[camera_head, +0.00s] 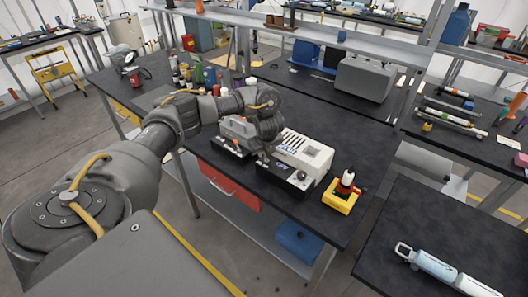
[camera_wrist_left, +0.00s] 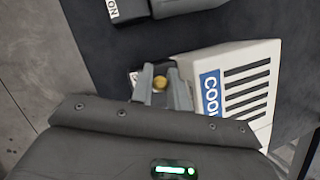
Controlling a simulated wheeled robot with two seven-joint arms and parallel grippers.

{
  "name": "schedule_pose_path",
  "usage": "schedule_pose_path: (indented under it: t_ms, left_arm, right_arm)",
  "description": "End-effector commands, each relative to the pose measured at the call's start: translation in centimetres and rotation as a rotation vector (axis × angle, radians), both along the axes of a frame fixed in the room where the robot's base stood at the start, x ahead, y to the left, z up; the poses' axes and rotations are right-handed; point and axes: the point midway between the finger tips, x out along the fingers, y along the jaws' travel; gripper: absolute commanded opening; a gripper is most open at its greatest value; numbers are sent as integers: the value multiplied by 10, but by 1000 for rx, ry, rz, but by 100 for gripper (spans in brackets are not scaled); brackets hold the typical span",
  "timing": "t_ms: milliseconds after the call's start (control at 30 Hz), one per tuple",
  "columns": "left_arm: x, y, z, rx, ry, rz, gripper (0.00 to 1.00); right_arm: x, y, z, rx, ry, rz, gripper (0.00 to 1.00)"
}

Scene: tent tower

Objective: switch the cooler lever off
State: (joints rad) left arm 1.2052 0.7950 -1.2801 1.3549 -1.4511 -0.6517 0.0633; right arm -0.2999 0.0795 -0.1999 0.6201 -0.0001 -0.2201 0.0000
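The cooler (camera_head: 305,148) is a white box with a vented top on the dark workbench, with a black front part. In the left wrist view its slotted white housing (camera_wrist_left: 245,85) and blue "COO" label fill the right. A small brass-coloured knob (camera_wrist_left: 160,83), which looks like the lever's end, shows between my left fingertips. The rest of the lever is hidden. My left gripper (camera_head: 268,153) is at the cooler's left front; in the wrist view its two fingers (camera_wrist_left: 161,80) stand on either side of the knob. I cannot tell whether they press on it. My right gripper is not in view.
A similar device (camera_head: 232,138) stands just left of the cooler. A yellow tray (camera_head: 341,197) with a red and black item sits to the right. Several bottles (camera_head: 190,76) stand at the back left. Bare bench top lies behind the cooler.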

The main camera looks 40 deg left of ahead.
Motion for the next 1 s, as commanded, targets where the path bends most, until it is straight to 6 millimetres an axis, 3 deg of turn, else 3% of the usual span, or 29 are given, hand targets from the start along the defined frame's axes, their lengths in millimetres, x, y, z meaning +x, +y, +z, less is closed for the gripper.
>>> schedule_pose_path:
  t_ms: [133, 500, 767, 800, 833, 1000]
  left_arm:
    - [0, 0, 0, 0, 0, 0, 0]
    - [-1, 7, -5, -180, -4, 2, 0]
    - [-1, 7, -4, -189, -2, -1, 0]
    - [-1, 7, -4, -189, -2, -1, 18]
    - [-1, 7, -4, -189, -2, -1, 22]
    - [0, 7, -4, -188, -3, 0, 23]
  right_arm:
    - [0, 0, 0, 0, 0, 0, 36]
    - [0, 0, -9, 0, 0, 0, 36]
    - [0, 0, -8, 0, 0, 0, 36]
    - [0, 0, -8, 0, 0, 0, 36]
    - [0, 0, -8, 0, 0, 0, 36]
    - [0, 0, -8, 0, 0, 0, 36]
